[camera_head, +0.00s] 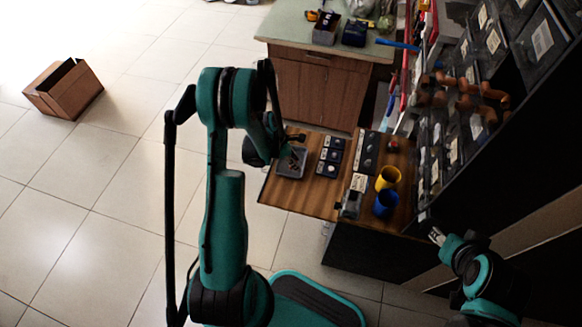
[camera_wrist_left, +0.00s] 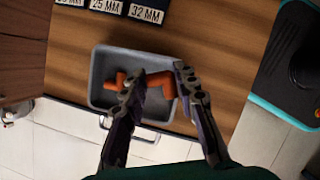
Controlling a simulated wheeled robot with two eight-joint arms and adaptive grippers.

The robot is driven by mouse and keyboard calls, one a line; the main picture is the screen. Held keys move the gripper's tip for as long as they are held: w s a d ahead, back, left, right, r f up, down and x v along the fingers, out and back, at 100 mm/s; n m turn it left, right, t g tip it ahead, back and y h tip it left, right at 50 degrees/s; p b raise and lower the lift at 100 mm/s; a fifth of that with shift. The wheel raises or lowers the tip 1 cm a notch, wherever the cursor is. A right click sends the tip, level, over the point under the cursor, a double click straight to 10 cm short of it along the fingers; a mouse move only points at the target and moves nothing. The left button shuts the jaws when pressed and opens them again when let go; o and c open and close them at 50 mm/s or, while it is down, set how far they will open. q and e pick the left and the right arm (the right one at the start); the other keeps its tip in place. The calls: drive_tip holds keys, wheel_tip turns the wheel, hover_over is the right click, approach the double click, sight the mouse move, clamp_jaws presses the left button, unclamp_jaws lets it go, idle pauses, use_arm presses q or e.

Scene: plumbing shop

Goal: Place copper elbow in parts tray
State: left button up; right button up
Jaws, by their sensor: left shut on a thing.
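The parts tray is a shallow grey tray (camera_wrist_left: 108,62) on the wooden worktop in the left wrist view; it shows in the head view (camera_head: 291,176) at the worktop's left end. My left gripper (camera_wrist_left: 158,77) is over the tray, shut on an orange-brown copper elbow (camera_wrist_left: 161,84) between its fingertips. More copper shows left of the left finger; I cannot tell whether it is the same piece. Whether the elbow touches the tray floor is unclear. In the head view my left gripper (camera_head: 292,156) partly covers the tray. My right gripper (camera_head: 437,236) is at the lower right, its fingers too small to read.
Black size-labelled boxes (camera_head: 330,157) stand right of the tray. A yellow cup (camera_head: 388,178) and a blue cup (camera_head: 386,203) are farther right. A rack of bins with copper fittings (camera_head: 470,95) borders the right side. A cardboard box (camera_head: 64,88) sits on the open floor.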

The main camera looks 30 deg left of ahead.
use_arm(q)
drive_tip(key=shift+w+a+f+b, duration=0.15)
drive_tip(key=shift+w+a+f, duration=0.2)
drive_tip(key=shift+a, duration=0.2)
drive_tip(key=shift+w+a+f+b, duration=0.15)
drive_tip(key=shift+w+a+f, duration=0.05)
drive_tip(key=shift+a+f, duration=0.3)
wheel_tip(320, 180, down, 4)
drive_tip(key=shift+r+b, duration=0.1)
drive_tip(key=shift+b, duration=0.95)
drive_tip(key=shift+r, duration=0.1)
drive_tip(key=o, duration=0.6)
drive_tip(key=shift+f, duration=0.2)
drive_tip(key=shift+o, duration=0.2)
